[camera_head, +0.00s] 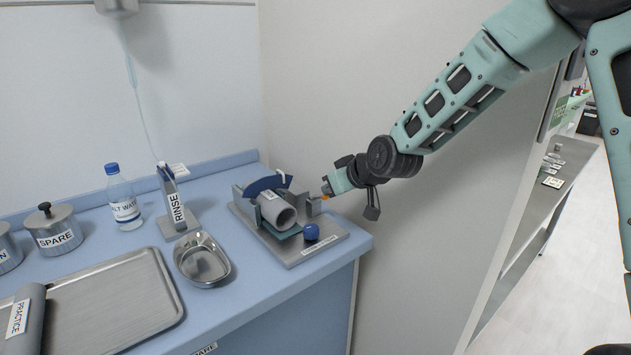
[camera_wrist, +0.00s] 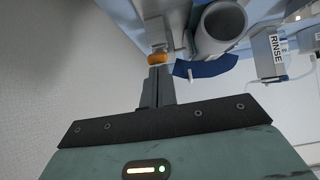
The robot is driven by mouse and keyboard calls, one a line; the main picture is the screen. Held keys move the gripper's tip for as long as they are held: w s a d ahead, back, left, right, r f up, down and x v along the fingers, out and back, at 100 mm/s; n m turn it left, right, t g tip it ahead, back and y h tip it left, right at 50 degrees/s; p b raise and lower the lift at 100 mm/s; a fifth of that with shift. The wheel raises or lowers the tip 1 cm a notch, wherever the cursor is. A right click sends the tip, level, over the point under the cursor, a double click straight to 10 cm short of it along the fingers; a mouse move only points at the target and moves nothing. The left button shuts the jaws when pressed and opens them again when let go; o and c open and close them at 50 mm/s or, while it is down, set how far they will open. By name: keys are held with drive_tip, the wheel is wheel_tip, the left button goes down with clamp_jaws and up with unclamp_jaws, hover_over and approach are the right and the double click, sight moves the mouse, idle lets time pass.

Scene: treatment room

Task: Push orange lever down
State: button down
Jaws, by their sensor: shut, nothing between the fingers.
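The orange lever tip (camera_head: 325,196) shows as a small orange spot at the right side of the metal device (camera_head: 318,256) on the blue counter. In the wrist view the orange lever (camera_wrist: 158,59) is a short rounded orange piece right at the end of my fingers. My gripper (camera_head: 328,187) reaches in from the right, beside the lever. In the wrist view my gripper (camera_wrist: 158,72) has its fingers together, with nothing between them. Fingers and lever overlap in view; I cannot tell whether they touch. Part of the lever is hidden by my fingers.
The device carries a grey cylinder (camera_head: 278,214), a blue curved plate (camera_head: 265,185) and a blue ball knob (camera_head: 311,232). Left of it are a RINSE stand (camera_head: 178,214), a kidney-shaped metal bowl (camera_head: 203,262), a bottle (camera_head: 122,200) and a metal tray (camera_head: 120,305). A wall stands close behind.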

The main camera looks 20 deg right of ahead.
drive_tip(key=shift+s+d+f+b, duration=0.1)
drive_tip(key=shift+s+f+b, duration=0.15)
drive_tip(key=shift+f+b, duration=0.5)
drive_tip(key=shift+r, duration=0.35)
drive_tip(key=shift+w, duration=0.1)
drive_tip(key=shift+w+a, duration=0.3)
drive_tip(key=shift+w, duration=0.3)
drive_tip(key=shift+r, duration=0.15)
